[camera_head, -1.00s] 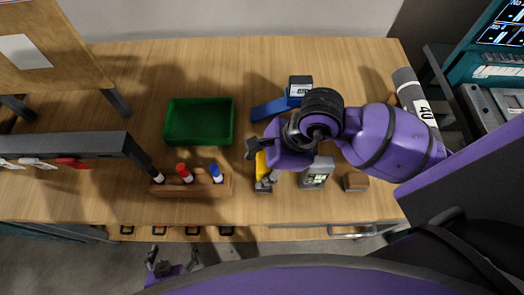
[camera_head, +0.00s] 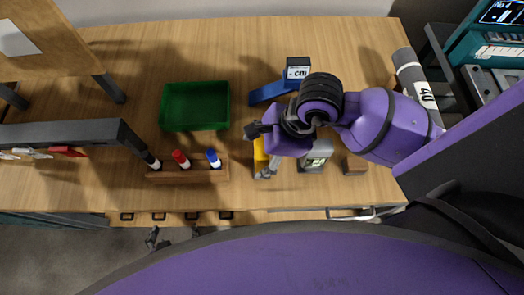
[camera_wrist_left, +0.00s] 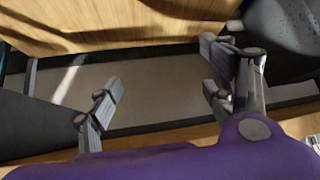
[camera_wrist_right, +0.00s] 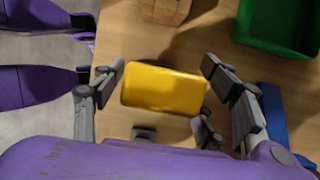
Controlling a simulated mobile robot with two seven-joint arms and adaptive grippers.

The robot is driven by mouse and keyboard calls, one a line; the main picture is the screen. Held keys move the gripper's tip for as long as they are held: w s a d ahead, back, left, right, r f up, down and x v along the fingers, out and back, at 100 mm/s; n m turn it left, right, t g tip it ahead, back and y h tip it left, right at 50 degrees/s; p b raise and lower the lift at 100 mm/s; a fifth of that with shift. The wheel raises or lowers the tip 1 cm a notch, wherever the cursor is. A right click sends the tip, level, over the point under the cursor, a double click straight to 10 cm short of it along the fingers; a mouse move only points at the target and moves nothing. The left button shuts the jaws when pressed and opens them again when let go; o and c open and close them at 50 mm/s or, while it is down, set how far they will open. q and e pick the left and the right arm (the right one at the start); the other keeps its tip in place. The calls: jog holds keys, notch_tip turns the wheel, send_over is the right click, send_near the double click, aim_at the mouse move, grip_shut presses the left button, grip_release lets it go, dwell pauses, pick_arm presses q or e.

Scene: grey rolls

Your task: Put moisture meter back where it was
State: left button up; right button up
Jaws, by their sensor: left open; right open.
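A yellow block-like device (camera_head: 261,158) is on the wooden table, partly hidden under my right gripper. A grey device with a small lit display (camera_head: 316,157) stands just to its right. I cannot tell from any label which one is the moisture meter. My right gripper (camera_head: 262,150) is open over the yellow device. In the right wrist view the yellow device (camera_wrist_right: 165,90) shows between the spread fingers, with no clear grip on it. My left gripper (camera_head: 173,237) is open and empty in front of the table's front edge, mostly hidden by my body.
A green tray (camera_head: 195,129) stands at the middle left. A wooden holder (camera_head: 190,176) with several markers is in front of it. A blue tool (camera_head: 270,92), a dark labelled box (camera_head: 298,68), a brown block (camera_head: 355,165) and a grey roll (camera_head: 416,75) are nearby. The table's back middle is clear.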

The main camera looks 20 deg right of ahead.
pick_arm(q)
jog(key=shift+w+d+r+p, duration=0.2)
jog(key=shift+w+r+p, duration=0.25)
jog(key=shift+r+p, duration=0.15)
jog(key=shift+w+d+r+p, duration=0.15)
jog(key=shift+w+r+p, duration=0.25)
jog(key=shift+r+p, duration=0.15)
pick_arm(e)
jog(key=v, duration=1.2)
jog(key=shift+r, duration=0.1)
pick_arm(q)
jog(key=shift+w+d+r+t, duration=0.15)
jog(key=shift+w+r+t, duration=0.05)
jog(key=shift+w, duration=0.2)
jog(key=shift+w+d+r+t, duration=0.15)
jog(key=shift+w+r+t, duration=0.05)
jog(key=shift+w, duration=0.2)
jog(key=shift+s+f, duration=0.1)
jog(key=shift+s, duration=0.05)
